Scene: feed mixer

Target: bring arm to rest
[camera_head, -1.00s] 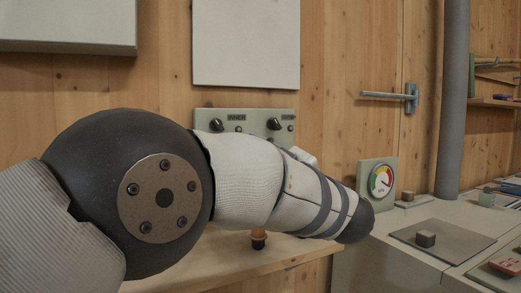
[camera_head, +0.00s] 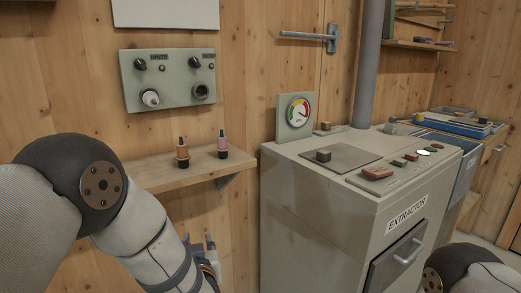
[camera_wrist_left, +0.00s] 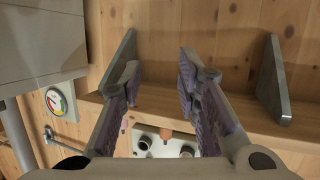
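My left arm comes in at the lower left of the head view, bent downward. My left gripper (camera_head: 212,262) shows partly at its end, low in front of the wall, below the wooden shelf and left of the extractor cabinet. In the left wrist view the two fingers of this gripper (camera_wrist_left: 160,82) stand well apart with nothing between them, so it is open and empty. Only a dark joint and grey link of my right arm show at the lower right of the head view. My right gripper is out of view.
The shelf (camera_head: 160,172) carries an orange bottle (camera_head: 182,154) and a pink bottle (camera_head: 222,146). A green control panel (camera_head: 172,98) hangs above. The extractor cabinet (camera_head: 315,215) stands to the right, with a gauge (camera_head: 298,112) behind its top. Shelf brackets (camera_wrist_left: 272,80) flank the left gripper.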

